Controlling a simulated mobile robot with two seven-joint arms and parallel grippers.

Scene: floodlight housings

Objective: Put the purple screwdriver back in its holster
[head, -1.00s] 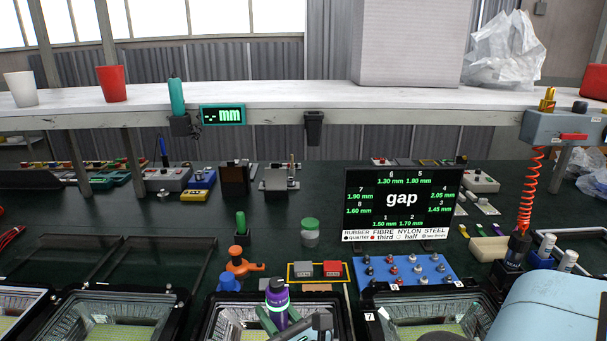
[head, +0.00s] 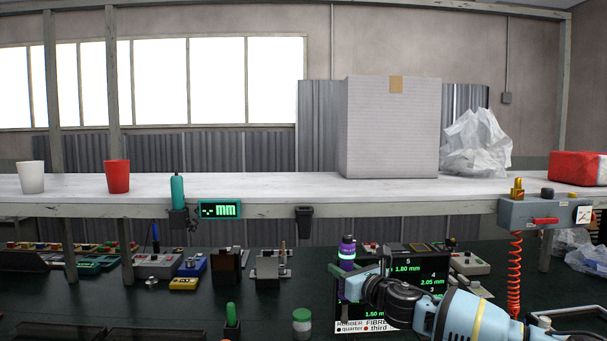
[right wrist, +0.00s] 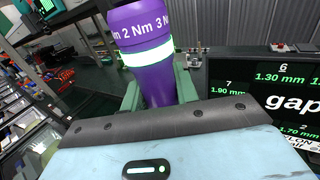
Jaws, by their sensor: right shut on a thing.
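The purple screwdriver (head: 347,253) stands roughly upright in my right gripper (head: 352,275), in front of the gap display and below the shelf. In the right wrist view the screwdriver (right wrist: 157,75) shows a purple body with a lit green-white ring and torque lettering, between the green fingers of my right gripper (right wrist: 158,98). An empty-looking black holster (head: 304,220) hangs from the shelf's front edge, up and left of the screwdriver. Its inside cannot be seen. My left gripper is out of view.
The gap display (head: 415,275) is partly hidden behind my right arm. A teal tool (head: 177,190) sits in a holder beside the mm readout (head: 220,210). A large box (head: 392,130) stands on the shelf (head: 260,184). A green-lidded jar (head: 302,323) is on the bench.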

